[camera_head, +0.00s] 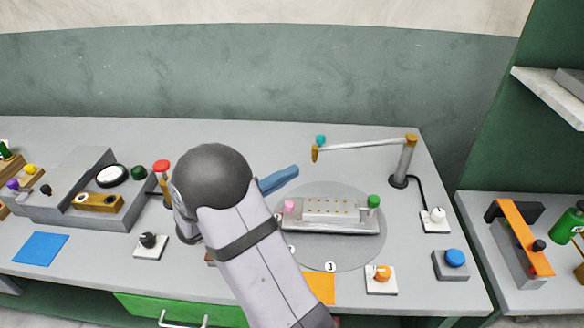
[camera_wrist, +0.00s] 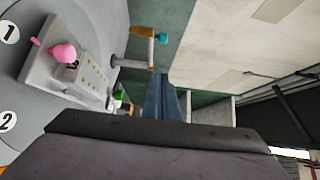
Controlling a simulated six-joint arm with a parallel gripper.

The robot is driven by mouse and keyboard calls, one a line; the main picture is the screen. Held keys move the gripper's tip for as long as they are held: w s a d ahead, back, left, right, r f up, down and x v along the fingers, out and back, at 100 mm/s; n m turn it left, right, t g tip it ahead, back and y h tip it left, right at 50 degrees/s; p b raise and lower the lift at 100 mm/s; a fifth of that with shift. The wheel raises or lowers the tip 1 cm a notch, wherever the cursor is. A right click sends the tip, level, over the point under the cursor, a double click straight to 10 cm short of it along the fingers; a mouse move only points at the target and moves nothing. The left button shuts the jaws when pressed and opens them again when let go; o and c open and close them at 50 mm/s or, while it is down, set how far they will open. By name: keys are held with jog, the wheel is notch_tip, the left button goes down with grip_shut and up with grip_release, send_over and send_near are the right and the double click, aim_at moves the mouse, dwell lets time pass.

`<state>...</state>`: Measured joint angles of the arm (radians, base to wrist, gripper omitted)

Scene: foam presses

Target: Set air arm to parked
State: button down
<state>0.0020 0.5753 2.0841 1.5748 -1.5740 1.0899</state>
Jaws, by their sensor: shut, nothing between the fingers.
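The air arm (camera_head: 365,145) is a pale bar on a grey post (camera_head: 402,168) at the back right of the bench. It reaches left behind the jig, with an orange tip (camera_head: 315,153) and a teal knob (camera_head: 320,139) at its free end. The teal knob also shows in the wrist view (camera_wrist: 163,38). My gripper (camera_head: 294,171) has blue fingers, shut and empty, above the bench to the left of the arm's tip and apart from it. The fingers also show in the wrist view (camera_wrist: 160,78). I see no parked mark.
A round numbered plate (camera_head: 355,258) carries a metal jig (camera_head: 345,222) with pink and green knobs. A grey press (camera_head: 65,200) stands left. The bench behind the arm is clear.

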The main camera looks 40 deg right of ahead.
aim_at(313, 151)
jog(key=w+d+p, duration=0.1)
jog(key=d, duration=0.3)
jog(key=d+p, duration=0.2)
jog(key=d, duration=0.1)
jog(key=w+d+p, duration=0.1)
jog(key=d+p, duration=0.1)
jog(key=d, duration=0.2)
jog(key=shift+w+d, duration=0.3)
jog(key=shift+w, duration=0.1)
jog(key=shift+w+d+f+b, duration=0.15)
jog(key=shift+w+f+b, duration=0.05)
jog(key=shift+w+b, duration=0.1)
jog(key=w+d+b, duration=0.4)
jog(key=w+b, duration=0.2)
jog(key=w, duration=0.1)
jog(key=shift+d+r+b, duration=0.15)
jog(key=shift+r+b, duration=0.15)
jog(key=shift+b, duration=0.05)
